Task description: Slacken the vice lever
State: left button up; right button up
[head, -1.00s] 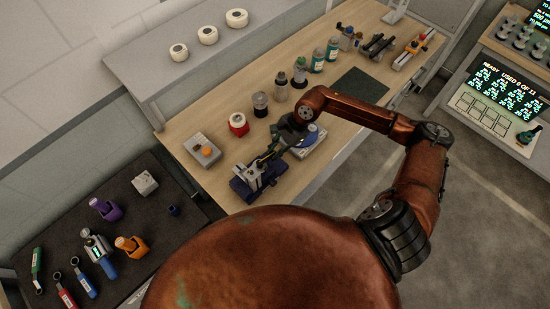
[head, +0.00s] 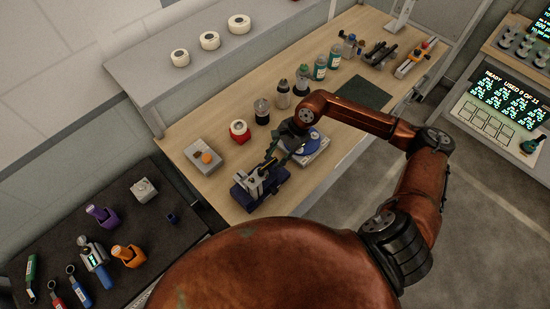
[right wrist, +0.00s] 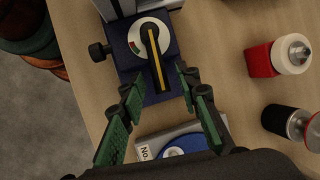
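The vice (head: 258,188) has a dark blue base and stands at the near edge of the wooden bench. In the right wrist view, its yellow lever (right wrist: 157,60) runs from a dark hub on a round white dial (right wrist: 142,44) with green and red marks, down toward my gripper. My right gripper (right wrist: 160,82) is open, with one green-padded finger on each side of the lever's free end. I see no contact, and the height gap is unclear. In the head view the right gripper (head: 274,157) is beside the vice, partly hidden by its wrist. My left gripper is not in view.
A device with a blue disc (head: 315,148) lies under my right wrist. A red container (head: 240,131), a dark jar (head: 262,112) and several bottles stand behind. A grey box with an orange knob (head: 206,158) is left of the vice. A dark tool table (head: 150,215) stands at left.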

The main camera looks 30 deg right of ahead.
jog(key=v, duration=1.2)
dwell(0.5)
